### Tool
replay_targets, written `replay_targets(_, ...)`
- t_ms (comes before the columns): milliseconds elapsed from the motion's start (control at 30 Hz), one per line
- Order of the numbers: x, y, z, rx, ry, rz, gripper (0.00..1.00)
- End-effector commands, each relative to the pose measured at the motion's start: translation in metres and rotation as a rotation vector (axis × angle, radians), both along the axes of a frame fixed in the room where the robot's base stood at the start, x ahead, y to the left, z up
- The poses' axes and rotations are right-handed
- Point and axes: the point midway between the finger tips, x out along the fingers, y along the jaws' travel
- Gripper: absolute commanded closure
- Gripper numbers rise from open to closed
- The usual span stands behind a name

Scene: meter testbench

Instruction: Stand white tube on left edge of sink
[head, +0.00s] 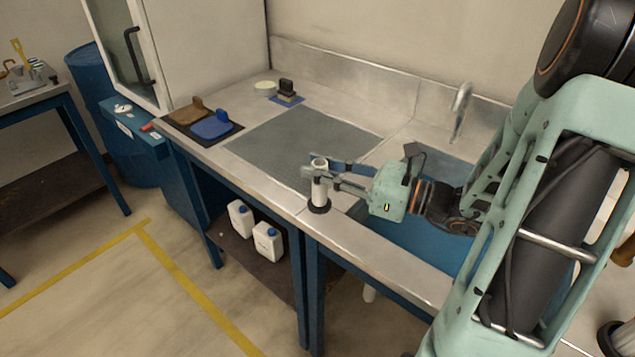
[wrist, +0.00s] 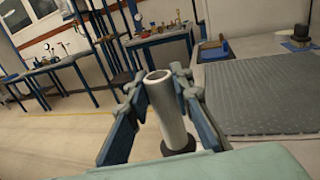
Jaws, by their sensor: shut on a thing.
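The white tube (head: 319,187) stands upright at the counter's front, by the left edge of the sink (head: 408,243). A black round foot or ring (head: 319,206) is at its lower end, on or just above the steel; I cannot tell which. My gripper (head: 321,172) reaches in from the right and its fingers are shut on the tube's upper part. The sink basin is partly hidden by my arm.
A grey ribbed mat (head: 300,142) lies left of the sink. A blue holder (head: 212,127) and a brown one (head: 187,112) stand on the far left. A faucet (head: 461,108) rises behind the sink. White jugs (head: 267,242) sit on the shelf below.

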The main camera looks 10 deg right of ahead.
Motion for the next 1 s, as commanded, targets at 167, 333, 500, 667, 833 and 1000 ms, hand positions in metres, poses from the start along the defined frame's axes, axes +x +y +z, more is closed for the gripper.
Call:
replay_targets(167, 0.007, 0.001, -0.008, -0.001, -0.002, 0.001, 1.00)
replay_targets(333, 0.012, 0.001, -0.025, 0.003, 0.002, 0.001, 1.00)
replay_targets(500, 0.011, 0.001, -0.043, 0.001, -0.001, 0.001, 1.00)
replay_targets(667, 0.011, 0.001, -0.043, 0.000, -0.002, 0.000, 1.00)
replay_targets(833, 0.011, 0.001, -0.046, 0.000, -0.001, 0.001, 1.00)
replay_targets(1000, 0.011, 0.001, -0.046, -0.001, -0.001, 0.000, 0.65)
